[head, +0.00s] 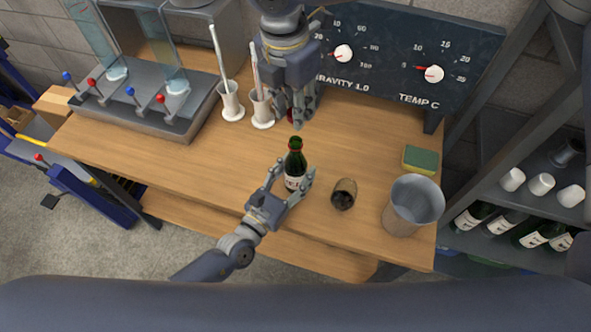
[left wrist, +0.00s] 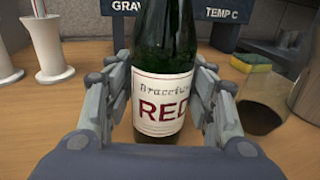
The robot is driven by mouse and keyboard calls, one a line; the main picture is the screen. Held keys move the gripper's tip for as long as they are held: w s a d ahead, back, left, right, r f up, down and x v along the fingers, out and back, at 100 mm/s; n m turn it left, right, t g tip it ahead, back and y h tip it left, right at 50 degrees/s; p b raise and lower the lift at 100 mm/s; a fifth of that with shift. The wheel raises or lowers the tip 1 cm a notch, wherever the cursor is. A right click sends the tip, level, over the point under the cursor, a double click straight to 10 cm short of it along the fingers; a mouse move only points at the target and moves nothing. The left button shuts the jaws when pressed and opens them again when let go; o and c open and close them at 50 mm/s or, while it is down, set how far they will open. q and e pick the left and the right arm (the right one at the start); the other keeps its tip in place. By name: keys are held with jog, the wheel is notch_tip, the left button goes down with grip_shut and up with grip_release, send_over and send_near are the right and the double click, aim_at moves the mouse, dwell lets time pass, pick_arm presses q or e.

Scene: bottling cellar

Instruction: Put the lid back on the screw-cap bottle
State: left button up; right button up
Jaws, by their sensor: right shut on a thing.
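The screw-cap bottle (head: 295,165) is dark green with a white label and stands upright on the wooden bench. Its label, with RED in large letters, faces the left wrist view (left wrist: 167,100). My left gripper (head: 292,180) is low at the bottle, one finger on each side. The fingers look a little apart from the glass; contact is hard to make out. My right gripper (head: 293,114) points down just behind and above the bottle's mouth. It is shut on a small dark red thing (head: 291,117), likely the lid, mostly hidden by the fingers.
A sponge (head: 421,158) lies behind the bucket. Two white cylinders (head: 231,106) (head: 262,110) stand at the back left. A gauge panel (head: 400,60) rises behind. The bench's left front is clear.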

pick_arm(q)
jog(key=c, duration=0.9)
jog(key=shift+o, duration=0.2)
pick_arm(e)
jog(key=shift+f, duration=2.5)
jog(key=shift+f, duration=0.85)
pick_arm(q)
grip_shut()
pick_arm(e)
jog(key=shift+f, duration=0.6)
